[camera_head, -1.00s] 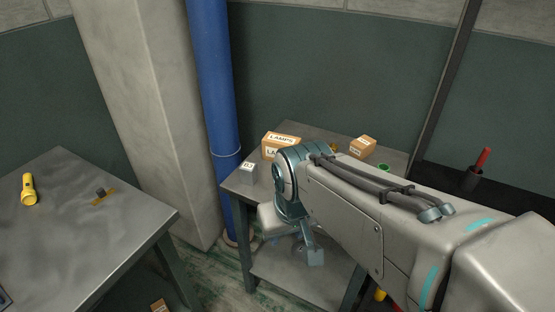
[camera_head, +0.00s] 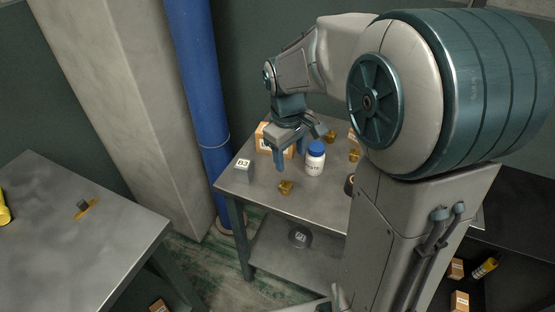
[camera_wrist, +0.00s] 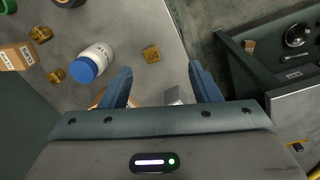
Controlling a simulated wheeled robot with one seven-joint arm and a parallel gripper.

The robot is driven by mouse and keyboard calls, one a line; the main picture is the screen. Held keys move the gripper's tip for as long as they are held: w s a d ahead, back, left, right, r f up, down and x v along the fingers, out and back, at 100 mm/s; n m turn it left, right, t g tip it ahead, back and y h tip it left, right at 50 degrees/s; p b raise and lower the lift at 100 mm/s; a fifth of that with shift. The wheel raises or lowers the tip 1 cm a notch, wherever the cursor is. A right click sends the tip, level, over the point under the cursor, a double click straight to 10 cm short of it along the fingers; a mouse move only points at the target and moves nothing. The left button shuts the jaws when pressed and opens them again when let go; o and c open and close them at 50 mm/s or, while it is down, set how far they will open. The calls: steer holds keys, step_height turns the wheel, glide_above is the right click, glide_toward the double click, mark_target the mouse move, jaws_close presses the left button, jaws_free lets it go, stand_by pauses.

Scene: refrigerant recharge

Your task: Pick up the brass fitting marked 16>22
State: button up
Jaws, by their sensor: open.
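Several small brass fittings lie on the metal table. One brass fitting (camera_head: 286,187) is near the table's front, and it appears in the wrist view (camera_wrist: 151,54) just beyond and between my fingertips. A second fitting (camera_head: 331,136) and a third fitting (camera_head: 354,155) lie farther back, and two show at the left in the wrist view (camera_wrist: 40,34) (camera_wrist: 56,75). No marking is readable on any fitting, so I cannot tell which is 16>22. My gripper (camera_head: 300,155) is open and empty above the table, fingers pointing down; its fingers also frame the wrist view (camera_wrist: 160,70).
A white bottle with a blue cap (camera_head: 315,160) stands close to my gripper. A grey B3 block (camera_head: 243,169) sits at the table's left edge, and a cardboard box (camera_head: 264,138) is behind my gripper. A blue pipe (camera_head: 197,80) rises beside the table (camera_head: 235,186).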

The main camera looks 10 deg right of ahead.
mark_target(285, 181)
steer(key=w+f+n+g, duration=0.1)
steer(key=w+f+n, duration=0.25)
steer(key=w, duration=0.35)
steer(key=shift+h, duration=0.3)
steer(key=f, duration=0.3)
steer(key=f+p, duration=0.1)
steer(key=f, duration=0.5)
steer(key=shift+s+d+f, duration=0.15)
steer(key=shift+s, duration=0.2)
steer(key=shift+s+d+f+p, duration=0.1)
steer(key=shift+f+p, duration=0.15)
steer(key=shift+f, duration=0.65)
steer(key=shift+s+f+p, duration=0.15)
steer(key=shift+f+p, duration=0.15)
steer(key=shift+f, duration=0.6)
steer(key=shift+s+d+f+p, duration=0.1)
steer(key=shift+f+p, duration=0.15)
steer(key=shift+f, duration=0.65)
steer(key=c, duration=1.1)
steer(key=shift+r, duration=0.2)
